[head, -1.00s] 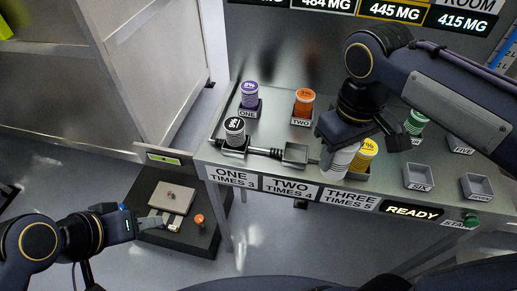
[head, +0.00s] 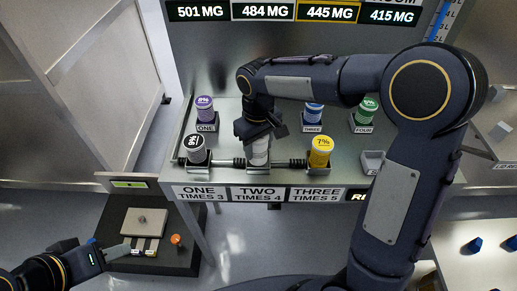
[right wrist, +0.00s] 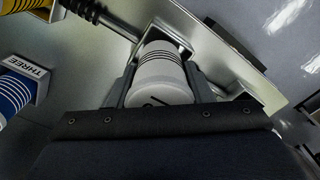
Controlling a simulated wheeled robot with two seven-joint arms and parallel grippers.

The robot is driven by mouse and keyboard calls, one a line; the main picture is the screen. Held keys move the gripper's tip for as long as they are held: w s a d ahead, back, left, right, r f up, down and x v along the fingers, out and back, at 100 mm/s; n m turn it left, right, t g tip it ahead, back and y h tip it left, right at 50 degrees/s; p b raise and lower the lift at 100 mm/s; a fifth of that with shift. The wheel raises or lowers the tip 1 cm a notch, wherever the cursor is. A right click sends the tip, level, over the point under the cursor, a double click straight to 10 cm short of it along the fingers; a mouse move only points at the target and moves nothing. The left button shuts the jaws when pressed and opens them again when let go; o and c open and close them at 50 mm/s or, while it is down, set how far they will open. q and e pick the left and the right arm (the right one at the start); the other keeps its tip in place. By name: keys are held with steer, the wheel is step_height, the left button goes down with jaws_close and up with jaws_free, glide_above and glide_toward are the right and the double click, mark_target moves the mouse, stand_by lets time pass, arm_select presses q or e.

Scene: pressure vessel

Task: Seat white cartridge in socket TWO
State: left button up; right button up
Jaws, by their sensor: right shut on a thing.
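The white cartridge (head: 259,151) is upright between the fingers of my right gripper (head: 258,137), over the middle front socket above the label TWO TIMES 4 (head: 258,194). The right wrist view shows the ribbed white cartridge (right wrist: 163,78) gripped between both fingers. The socket is mostly hidden under the cartridge, so I cannot tell whether the cartridge is fully down in it. My left gripper (head: 118,250) is low at the left, beside a small grey block on a dark stand; its fingers are too small to read.
Rods link the sockets. Purple (head: 205,108), blue (head: 313,117) and green (head: 366,110) cartridges stand behind. An empty holder (head: 373,161) is at right.

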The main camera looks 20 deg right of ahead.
steer(key=shift+f, duration=1.05)
steer(key=shift+f, duration=0.15)
steer(key=o, duration=1.2)
